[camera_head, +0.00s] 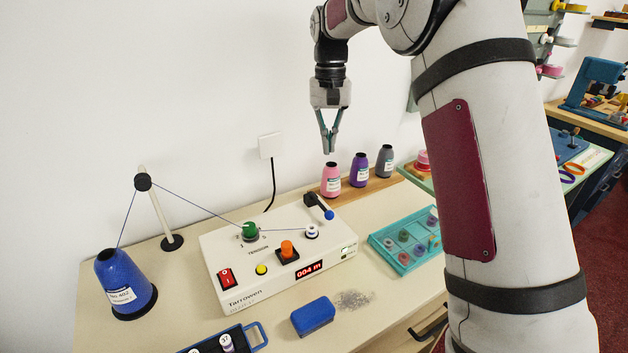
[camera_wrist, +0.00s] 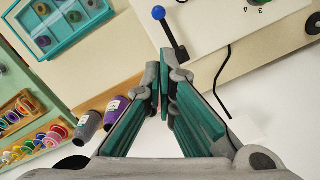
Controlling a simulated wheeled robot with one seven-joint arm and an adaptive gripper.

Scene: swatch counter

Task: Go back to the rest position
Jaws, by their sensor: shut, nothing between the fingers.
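My gripper (camera_head: 328,148) is raised in the air above the back of the counter, with its fingers pointing down and their tips together. Nothing is held between them. In the wrist view the green-padded fingers (camera_wrist: 163,110) meet at the tips. In the head view my gripper hangs just above the pink thread cone (camera_head: 332,180), apart from it as far as I can tell. The white winding machine (camera_head: 240,292) stands in front of it, with its blue-knobbed lever (camera_head: 321,206) near the back right.
A purple cone (camera_head: 359,170) and a grey cone (camera_head: 384,161) stand on a wooden strip. A teal tray (camera_head: 401,270) holds several spools. A large blue cone (camera_head: 125,285) feeds thread over a post (camera_head: 158,208). A blue block (camera_head: 312,317) lies in front. The wall is behind.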

